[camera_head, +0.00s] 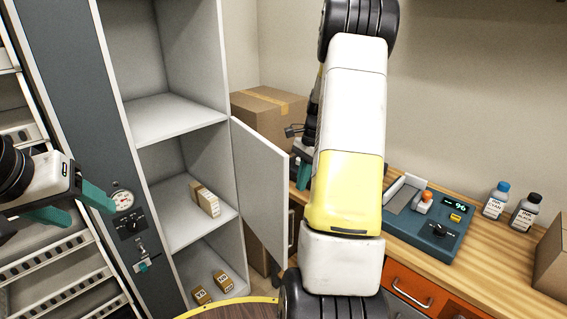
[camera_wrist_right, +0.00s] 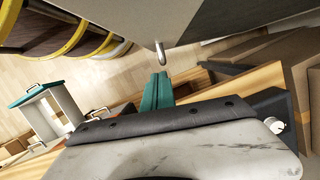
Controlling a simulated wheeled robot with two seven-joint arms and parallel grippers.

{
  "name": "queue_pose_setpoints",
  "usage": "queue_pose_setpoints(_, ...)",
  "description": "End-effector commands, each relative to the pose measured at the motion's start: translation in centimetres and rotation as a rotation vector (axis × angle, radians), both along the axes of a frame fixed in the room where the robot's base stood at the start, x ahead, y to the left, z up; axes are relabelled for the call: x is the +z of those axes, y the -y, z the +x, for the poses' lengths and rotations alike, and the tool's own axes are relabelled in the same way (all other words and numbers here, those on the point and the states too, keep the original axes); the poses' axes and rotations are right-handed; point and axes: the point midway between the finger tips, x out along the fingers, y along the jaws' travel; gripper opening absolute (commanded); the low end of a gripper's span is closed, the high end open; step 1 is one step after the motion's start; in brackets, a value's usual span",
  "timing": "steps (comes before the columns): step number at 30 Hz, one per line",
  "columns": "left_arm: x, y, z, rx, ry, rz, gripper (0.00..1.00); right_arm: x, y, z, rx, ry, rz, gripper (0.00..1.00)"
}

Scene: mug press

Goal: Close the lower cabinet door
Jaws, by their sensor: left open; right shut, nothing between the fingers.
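The lower cabinet door (camera_head: 262,190) is a light grey panel. It stands open, swung out from the right side of the tall cabinet (camera_head: 182,120), whose lower shelves are exposed. In the right wrist view the door (camera_wrist_right: 200,18) fills the top, with a silver handle (camera_wrist_right: 161,54) at its edge. My right gripper (camera_head: 303,176) is beside the door's outer side, partly hidden behind my arm. In the wrist view its teal fingers (camera_wrist_right: 157,91) are shut and empty, close to the handle; contact is unclear. My left gripper (camera_head: 74,206) is open and empty, left of the cabinet.
Small boxes (camera_head: 205,199) sit on the cabinet shelves. A cardboard box (camera_head: 268,103) stands behind the door. A wooden counter (camera_head: 475,265) at right holds a teal press (camera_head: 428,220) and ink bottles (camera_head: 496,201). A round, yellow-rimmed top (camera_head: 235,309) is below the cabinet.

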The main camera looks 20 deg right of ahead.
Motion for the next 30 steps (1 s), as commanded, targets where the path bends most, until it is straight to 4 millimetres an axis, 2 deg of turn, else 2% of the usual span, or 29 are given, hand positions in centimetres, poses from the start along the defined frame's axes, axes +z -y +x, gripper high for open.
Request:
queue_pose_setpoints(3, 0.0, 0.0, 0.0, 0.0, 0.0, 0.0, 0.58, -2.5, -0.7, -0.2, 0.002, -0.003, 0.002, 0.0)
queue_pose_setpoints(6, 0.0, 0.0, 0.0, 0.0, 0.0, 0.0, 0.58, -2.2, -2.4, -0.4, 0.005, 0.002, 0.0, 0.0)
queue_pose_setpoints(12, 0.0, 0.0, 0.0, 0.0, 0.0, 0.0, 0.58, -2.2, -4.2, -0.7, 0.001, 0.002, 0.0, 0.0)
queue_pose_setpoints(26, 0.0, 0.0, 0.0, 0.0, 0.0, 0.0, 0.58, -2.2, -4.6, -0.8, 0.0, 0.002, -0.001, 0.0)
queue_pose_setpoints(30, 0.0, 0.0, 0.0, 0.0, 0.0, 0.0, 0.58, -2.2, -5.5, -0.6, -0.007, 0.003, -0.001, 0.0)
